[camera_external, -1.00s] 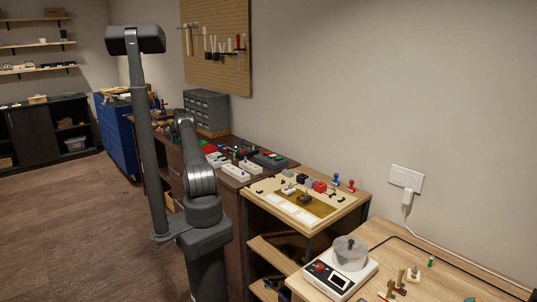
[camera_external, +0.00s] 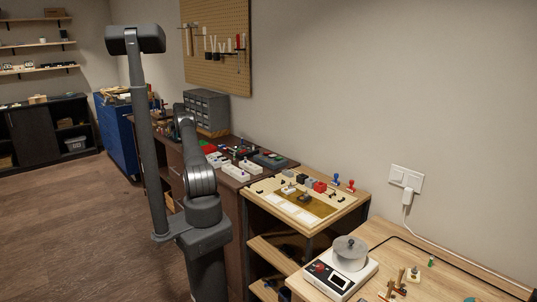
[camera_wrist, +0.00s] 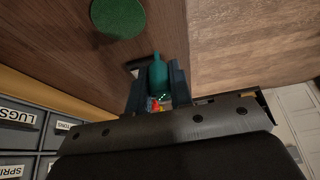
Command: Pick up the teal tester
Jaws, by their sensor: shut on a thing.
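The teal tester (camera_wrist: 158,72) shows in the wrist view as a rounded teal body with a narrow tip. It sits between the two fingers of my gripper (camera_wrist: 158,84), which is shut on it. Small red, yellow and blue bits show at its lower end, close to the gripper body. In the external view my arm reaches over the dark workbench; my gripper and the tester cannot be made out there, hidden behind the arm and among the bench clutter.
A round green pad (camera_wrist: 118,16) lies on the dark bench top in the wrist view. Labelled grey drawers (camera_wrist: 18,140) stand at the lower left; the drawer cabinet also shows in the external view (camera_external: 206,108). The bench edge and wooden floor (camera_wrist: 250,40) are at the right.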

